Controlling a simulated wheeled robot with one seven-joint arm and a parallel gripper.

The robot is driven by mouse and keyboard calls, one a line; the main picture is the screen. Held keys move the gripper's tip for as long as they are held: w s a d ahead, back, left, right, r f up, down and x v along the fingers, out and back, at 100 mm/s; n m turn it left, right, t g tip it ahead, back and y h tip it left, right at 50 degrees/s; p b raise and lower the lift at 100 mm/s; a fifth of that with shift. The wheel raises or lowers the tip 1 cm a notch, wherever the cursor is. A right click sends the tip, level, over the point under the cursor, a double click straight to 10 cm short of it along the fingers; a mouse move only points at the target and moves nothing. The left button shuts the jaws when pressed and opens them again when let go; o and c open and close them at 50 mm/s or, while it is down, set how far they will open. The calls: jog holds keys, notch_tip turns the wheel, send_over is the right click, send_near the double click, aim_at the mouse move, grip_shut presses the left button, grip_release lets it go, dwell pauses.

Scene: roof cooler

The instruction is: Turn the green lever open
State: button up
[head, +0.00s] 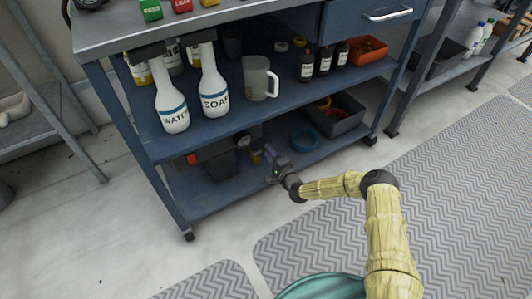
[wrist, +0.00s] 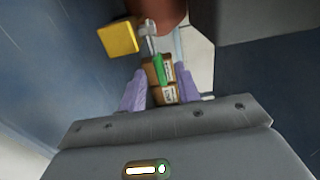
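The green lever (wrist: 161,70) shows in the wrist view as a short green bar below a pale metal fitting (wrist: 149,35). It lies in front of brown blocks with white labels (wrist: 165,95). My gripper (wrist: 160,85) has two purple fingers, one on each side of the lever's lower part, with a gap between them. I cannot tell whether either finger touches it. In the head view my gripper (head: 270,158) reaches into the cart's lower shelf. The lever cannot be made out there.
A yellow block (wrist: 120,37) and a reddish-brown rounded part (wrist: 167,10) sit beyond the fingers. The blue cart (head: 225,195) has a middle shelf with bottles and a mug (head: 255,78) above my gripper. A blue ring (head: 304,139) and a dark bin (head: 340,115) lie to the right.

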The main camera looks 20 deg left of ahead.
jog(key=shift+b+x, duration=0.55)
jog(key=shift+x, duration=0.95)
grip_shut()
